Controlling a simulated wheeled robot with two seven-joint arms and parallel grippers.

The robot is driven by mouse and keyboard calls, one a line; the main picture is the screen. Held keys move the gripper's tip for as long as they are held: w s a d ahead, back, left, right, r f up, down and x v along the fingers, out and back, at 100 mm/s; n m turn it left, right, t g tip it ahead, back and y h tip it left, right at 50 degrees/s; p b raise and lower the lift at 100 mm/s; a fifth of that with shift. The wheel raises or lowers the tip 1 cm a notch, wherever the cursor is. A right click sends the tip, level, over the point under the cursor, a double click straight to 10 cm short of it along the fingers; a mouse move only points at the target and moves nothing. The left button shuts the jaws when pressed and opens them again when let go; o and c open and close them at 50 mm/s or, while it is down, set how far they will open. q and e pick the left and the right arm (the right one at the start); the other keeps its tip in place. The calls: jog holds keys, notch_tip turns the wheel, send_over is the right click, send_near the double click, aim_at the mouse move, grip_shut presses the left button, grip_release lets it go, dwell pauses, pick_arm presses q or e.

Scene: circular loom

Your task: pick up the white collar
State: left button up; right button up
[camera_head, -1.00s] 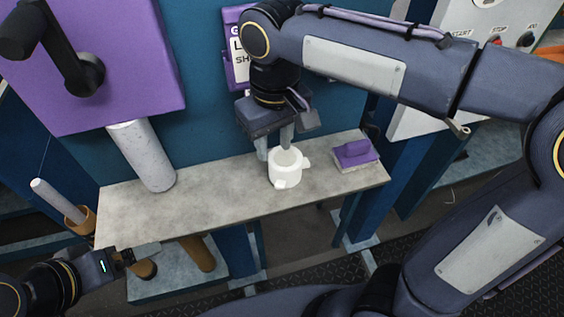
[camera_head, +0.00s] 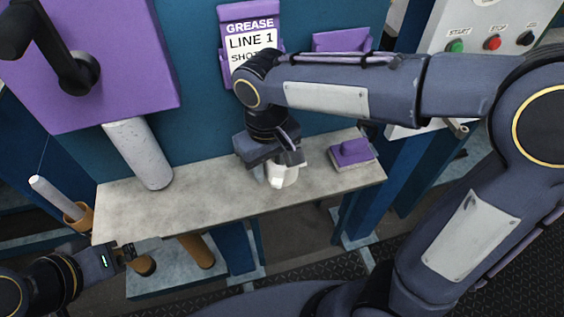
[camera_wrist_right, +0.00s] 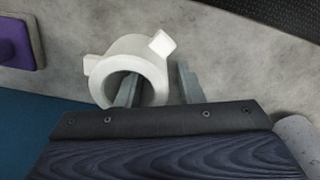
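The white collar (camera_head: 284,176) is a thick ring with small square lugs, standing on the grey shelf (camera_head: 215,196). My right gripper (camera_head: 268,170) is pointed down over it and hides part of it. In the right wrist view the collar (camera_wrist_right: 133,69) shows its round bore. One finger of the right gripper (camera_wrist_right: 158,86) is in the bore and the other is outside the wall, with a small gap visible beside the wall. The fingers are apart. My left gripper (camera_head: 128,254) is by the shelf's front left corner, away from the collar; its fingers are unclear.
A purple-topped block (camera_head: 351,153) lies on the shelf right of the collar. A pale cylinder (camera_head: 139,155) slants down to the shelf at the left. A grease sign (camera_head: 250,42) and a button panel (camera_head: 488,40) are behind. The shelf's left half is mostly clear.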

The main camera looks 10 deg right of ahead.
jog(key=shift+c, duration=0.3)
grip_shut()
jog(key=shift+r, duration=0.2)
jog(key=shift+r, duration=0.2)
notch_tip(320, 180, up, 2)
jog(key=shift+r, duration=0.15)
jog(key=s+a+r, duration=0.6)
jog(key=a+r, duration=0.4)
jog(key=a, duration=0.2)
jog(key=shift+s+a, duration=0.25)
jog(key=c, duration=0.6)
grip_release()
jog(key=shift+c, duration=0.2)
